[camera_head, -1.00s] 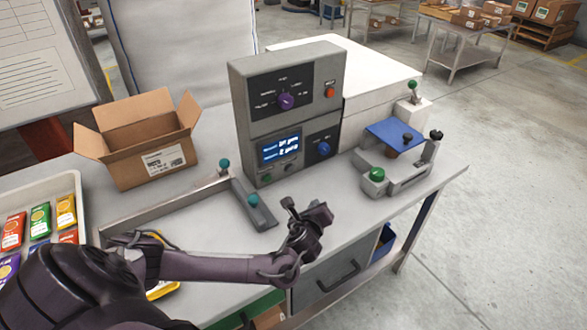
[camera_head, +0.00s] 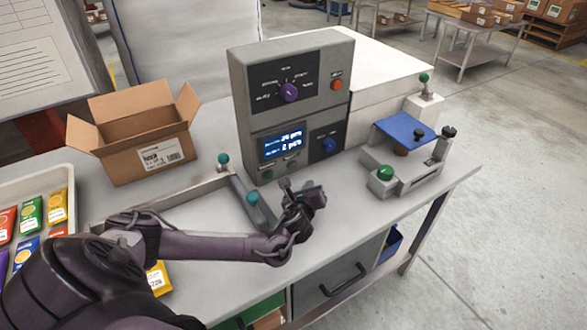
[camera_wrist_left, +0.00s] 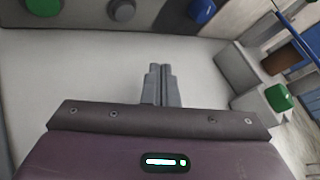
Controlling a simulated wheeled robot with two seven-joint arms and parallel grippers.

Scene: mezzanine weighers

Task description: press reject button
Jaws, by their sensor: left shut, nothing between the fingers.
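A grey control box (camera_head: 248,110) stands on the bench. It carries a red button (camera_head: 337,85) at upper right, and a green button (camera_head: 267,175) and a grey button (camera_head: 292,166) below its display. Their labels are too small to read, so I cannot tell which one is reject. My left gripper (camera_head: 286,184) is shut and empty, in front of the box's lower part and apart from it. In the left wrist view its fingers (camera_wrist_left: 160,72) point toward the box base, with the green button (camera_wrist_left: 43,5) and grey button (camera_wrist_left: 122,9) at the top edge.
A purple knob (camera_head: 289,92) and a blue knob (camera_head: 329,144) are on the box. A fixture with a green dome (camera_head: 385,173) and blue plate (camera_head: 404,128) stands right. A teal-knobbed bar (camera_head: 239,190) lies left of the gripper. An open carton (camera_head: 130,160) stands further left.

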